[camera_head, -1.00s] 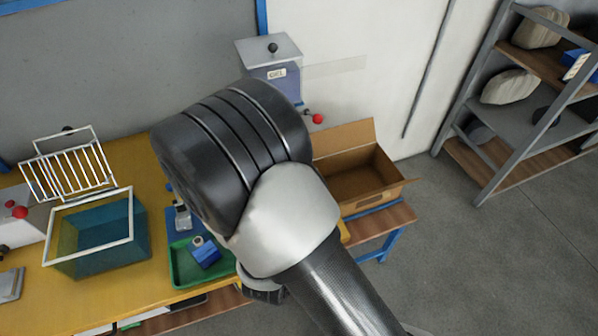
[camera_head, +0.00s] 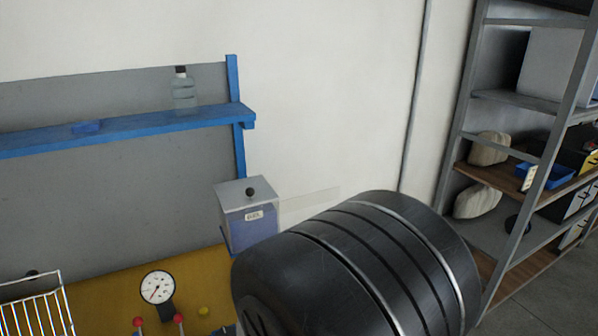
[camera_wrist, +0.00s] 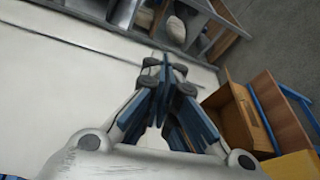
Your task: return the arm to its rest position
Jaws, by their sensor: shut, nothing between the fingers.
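My arm's dark, ribbed joint (camera_head: 350,270) fills the lower middle of the head view and hides part of the bench behind it. My gripper is outside the head view. In the wrist view my gripper (camera_wrist: 165,62) has its blue-grey fingers together at the tips, shut with nothing between them. The fingers are in the air and touch nothing that I can see.
A cardboard box (camera_wrist: 232,122) is at the right of the wrist view. On the yellow bench (camera_head: 110,290) are a lidded container (camera_head: 248,222), a dial gauge (camera_head: 157,288) and a wire rack (camera_head: 40,308). A blue wall shelf (camera_head: 130,128) and a grey rack (camera_head: 520,225) flank bare wall.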

